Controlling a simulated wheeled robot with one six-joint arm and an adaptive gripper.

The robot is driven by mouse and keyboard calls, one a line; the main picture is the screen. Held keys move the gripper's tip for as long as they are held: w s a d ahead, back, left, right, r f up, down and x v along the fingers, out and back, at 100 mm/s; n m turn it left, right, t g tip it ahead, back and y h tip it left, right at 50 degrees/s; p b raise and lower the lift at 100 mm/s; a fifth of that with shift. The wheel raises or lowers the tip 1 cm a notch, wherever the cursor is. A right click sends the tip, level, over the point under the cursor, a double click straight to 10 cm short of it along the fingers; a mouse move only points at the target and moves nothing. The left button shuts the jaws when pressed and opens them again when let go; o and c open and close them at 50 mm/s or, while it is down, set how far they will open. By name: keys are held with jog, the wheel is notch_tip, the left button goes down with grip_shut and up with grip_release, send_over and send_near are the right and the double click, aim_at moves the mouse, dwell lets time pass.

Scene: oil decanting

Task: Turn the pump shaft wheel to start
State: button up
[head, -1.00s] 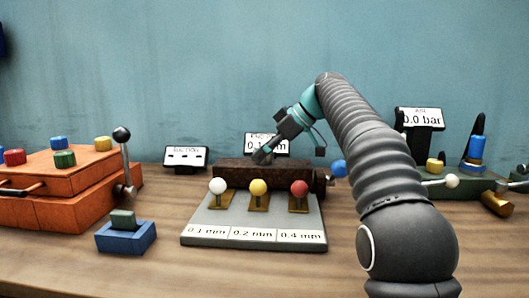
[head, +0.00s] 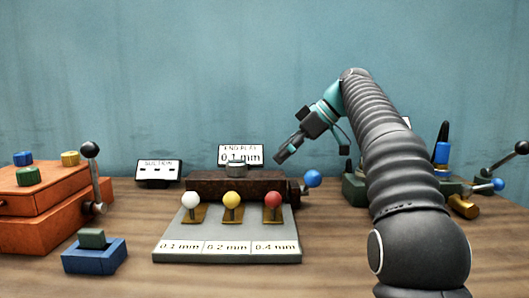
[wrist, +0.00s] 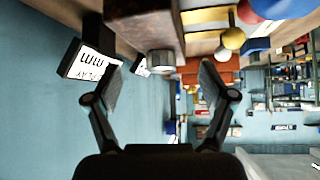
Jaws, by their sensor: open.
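A dark brown block (head: 215,187) stands behind the grey plate, with a short silver cylinder (head: 236,168) on top and a rod with a blue ball (head: 312,178) at its right end. I cannot tell which of these parts is the pump shaft wheel. My gripper (head: 280,156) is open and empty, above and to the right of the silver cylinder, apart from it. In the wrist view the silver cylinder (wrist: 161,62) shows between the two fingers, beyond their tips, with the brown block (wrist: 140,28) beside it.
A grey plate (head: 225,257) in front holds white, yellow and red ball pegs. An END PLAY display (head: 240,154) reading 0.1 mm stands behind the block. An orange box (head: 40,235) with a black-knobbed lever and a blue block (head: 94,257) are left. More fittings stand right.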

jog(key=shift+s+d, duration=0.25)
jog(key=shift+d, duration=0.7)
jog(key=shift+s+d, duration=0.25)
jog(key=shift+d, duration=0.65)
